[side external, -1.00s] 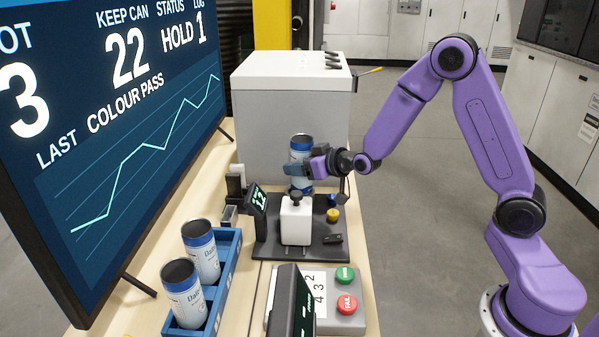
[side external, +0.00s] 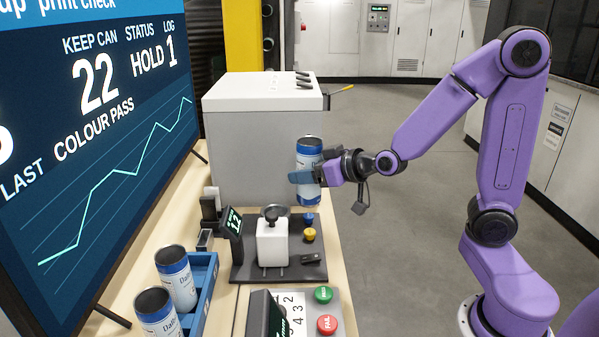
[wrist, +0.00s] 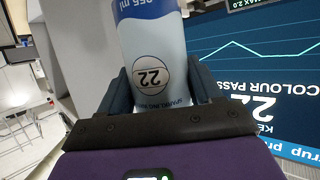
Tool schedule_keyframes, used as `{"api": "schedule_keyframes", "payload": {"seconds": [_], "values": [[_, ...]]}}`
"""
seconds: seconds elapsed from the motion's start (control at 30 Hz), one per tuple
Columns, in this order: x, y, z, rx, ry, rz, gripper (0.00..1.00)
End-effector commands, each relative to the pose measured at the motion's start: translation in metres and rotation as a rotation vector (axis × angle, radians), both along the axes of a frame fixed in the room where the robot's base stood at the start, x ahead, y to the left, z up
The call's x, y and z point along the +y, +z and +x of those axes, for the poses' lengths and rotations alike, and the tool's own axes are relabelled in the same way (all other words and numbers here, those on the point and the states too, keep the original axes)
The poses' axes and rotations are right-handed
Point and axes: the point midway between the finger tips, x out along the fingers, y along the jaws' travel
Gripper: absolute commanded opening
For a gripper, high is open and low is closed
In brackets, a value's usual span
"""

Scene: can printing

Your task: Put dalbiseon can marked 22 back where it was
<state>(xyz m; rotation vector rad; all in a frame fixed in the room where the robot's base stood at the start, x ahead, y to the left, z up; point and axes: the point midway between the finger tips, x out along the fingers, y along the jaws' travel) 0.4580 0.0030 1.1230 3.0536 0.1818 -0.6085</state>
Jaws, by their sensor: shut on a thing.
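The can marked 22 (side external: 309,158) is blue and white and is held upright in the air. In the wrist view the can (wrist: 155,60) shows its 22 mark, upside down, between the fingers. My gripper (side external: 306,176) is shut on it, in front of the grey cabinet and above the far right edge of the bench. Two similar cans, one farther back (side external: 176,279) and one nearer (side external: 157,313), stand in the blue rack (side external: 205,292) at the lower left. Their numbers are not readable.
A dark plate (side external: 306,270) carries a white device (side external: 272,243) with a black knob. A button box (side external: 335,306) with green and red buttons is at the front. The large screen (side external: 100,130) stands along the left. A grey cabinet (side external: 262,140) closes off the back.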

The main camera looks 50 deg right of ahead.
Motion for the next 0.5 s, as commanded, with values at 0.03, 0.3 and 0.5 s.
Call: {"api": "schedule_keyframes", "payload": {"seconds": [0.03, 0.3, 0.5], "values": [[0.0, 0.002, -0.003, -0.002, 0.0, -0.001, 0.32], [0.0, 0.008, -0.017, -0.002, 0.0, -0.001, 0.32], [0.0, 0.009, -0.011, 0.0, -0.013, -0.001, 0.32]]}}
